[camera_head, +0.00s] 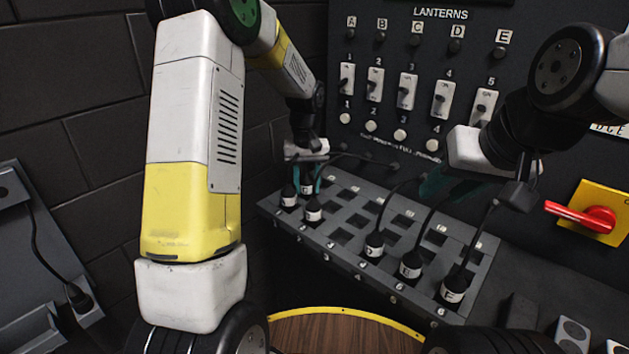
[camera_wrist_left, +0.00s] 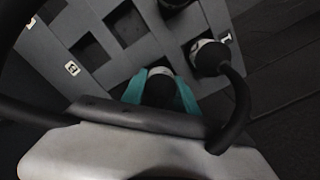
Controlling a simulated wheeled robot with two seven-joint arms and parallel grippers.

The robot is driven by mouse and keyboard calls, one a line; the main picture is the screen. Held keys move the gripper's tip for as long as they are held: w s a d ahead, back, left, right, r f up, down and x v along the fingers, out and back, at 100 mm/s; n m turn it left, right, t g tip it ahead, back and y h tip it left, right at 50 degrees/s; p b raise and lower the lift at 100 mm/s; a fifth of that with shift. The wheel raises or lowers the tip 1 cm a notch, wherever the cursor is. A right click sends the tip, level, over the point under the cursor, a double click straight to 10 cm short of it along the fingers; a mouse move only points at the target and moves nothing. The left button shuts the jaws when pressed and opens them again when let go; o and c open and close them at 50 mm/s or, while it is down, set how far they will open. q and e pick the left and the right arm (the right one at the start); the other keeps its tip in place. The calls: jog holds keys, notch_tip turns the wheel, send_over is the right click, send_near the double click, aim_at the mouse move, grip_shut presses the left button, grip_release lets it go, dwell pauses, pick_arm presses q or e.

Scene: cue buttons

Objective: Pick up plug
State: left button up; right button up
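Several black plugs with white lettered bands stand in the grey socket panel (camera_head: 345,262). My left gripper (camera_head: 307,184) has its teal fingers on both sides of the plug marked C (camera_head: 306,190), at the panel's far left end. In the left wrist view the fingers press against the sides of this plug (camera_wrist_left: 160,90), with no clear gap. The plug appears to be still in the panel. A neighbouring plug (camera_wrist_left: 207,57) with a thick cable is beside it. My right gripper (camera_head: 450,186) hangs above the panel's right part; its dark teal fingers are partly hidden by the wrist.
Two more plugs (camera_head: 289,195) (camera_head: 313,212) stand close to my left gripper. Plugs D (camera_head: 373,246), E (camera_head: 410,265) and F (camera_head: 452,291) stand farther right with cables rising. A switch panel (camera_head: 385,60) is behind, and a red rotary handle (camera_head: 585,217) is at the right.

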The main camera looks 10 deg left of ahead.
pick_arm(q)
grip_shut()
notch_tip(320, 180, up, 10)
jog(key=shift+r, duration=0.1)
dwell(0.5)
jog(key=shift+r, duration=2.75)
